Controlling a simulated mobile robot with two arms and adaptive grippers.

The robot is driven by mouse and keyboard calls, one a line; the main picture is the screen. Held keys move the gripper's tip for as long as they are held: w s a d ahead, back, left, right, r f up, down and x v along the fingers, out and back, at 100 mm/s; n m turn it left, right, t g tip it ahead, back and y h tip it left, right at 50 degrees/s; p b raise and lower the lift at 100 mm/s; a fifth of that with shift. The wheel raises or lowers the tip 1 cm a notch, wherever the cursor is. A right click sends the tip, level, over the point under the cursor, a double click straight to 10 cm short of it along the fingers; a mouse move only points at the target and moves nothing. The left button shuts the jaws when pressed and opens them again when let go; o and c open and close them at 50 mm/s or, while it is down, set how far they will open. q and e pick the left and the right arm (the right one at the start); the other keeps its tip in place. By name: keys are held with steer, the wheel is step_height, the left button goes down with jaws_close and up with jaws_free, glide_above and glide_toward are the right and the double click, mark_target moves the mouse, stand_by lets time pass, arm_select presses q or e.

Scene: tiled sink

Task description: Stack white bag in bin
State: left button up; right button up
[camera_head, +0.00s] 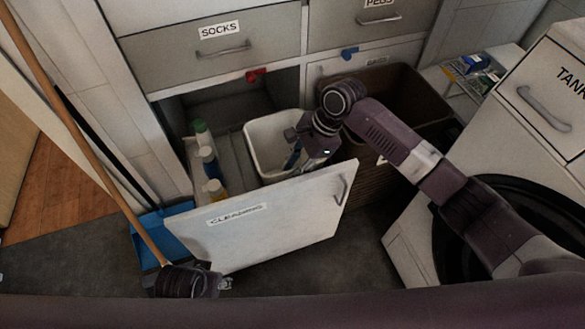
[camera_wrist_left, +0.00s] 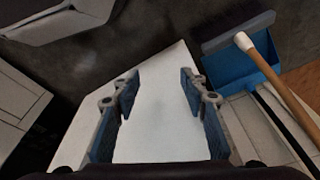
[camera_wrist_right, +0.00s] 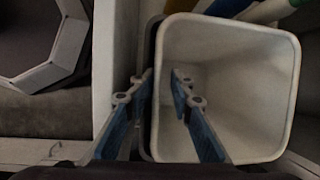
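A white open-topped bin (camera_head: 268,135) stands in the open cleaning cabinet; it looks empty in the right wrist view (camera_wrist_right: 235,85). A grey rim (camera_wrist_right: 150,45) shows along its left side there. I cannot make out a separate white bag. My right gripper (camera_head: 294,156) is at the bin's right side. In the right wrist view its fingers (camera_wrist_right: 161,80) are open, one inside the bin and one outside its wall. My left gripper (camera_head: 222,284) is low by the cleaning door (camera_head: 265,224). In the left wrist view its fingers (camera_wrist_left: 160,78) are open and empty, over the white door.
Several bottles (camera_head: 207,160) stand left of the bin. A brown basket (camera_head: 425,95) is to the right. A broom handle (camera_head: 85,135) and blue dustpan (camera_head: 150,238) are at the left. A white unit with a black round opening (camera_head: 530,215) stands at the right.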

steer(key=shift+d+r+b, duration=0.1)
steer(key=shift+r+b, duration=0.25)
steer(key=shift+r, duration=0.5)
arm_select(q)
step_height(320, 180, down, 6)
steer(key=s+p, duration=0.2)
steer(key=p, duration=0.1)
steer(key=shift+f, duration=0.25)
arm_select(e)
steer(key=v, duration=1.1)
steer(key=shift+r, duration=0.2)
arm_select(q)
steer(key=shift+a, duration=0.1)
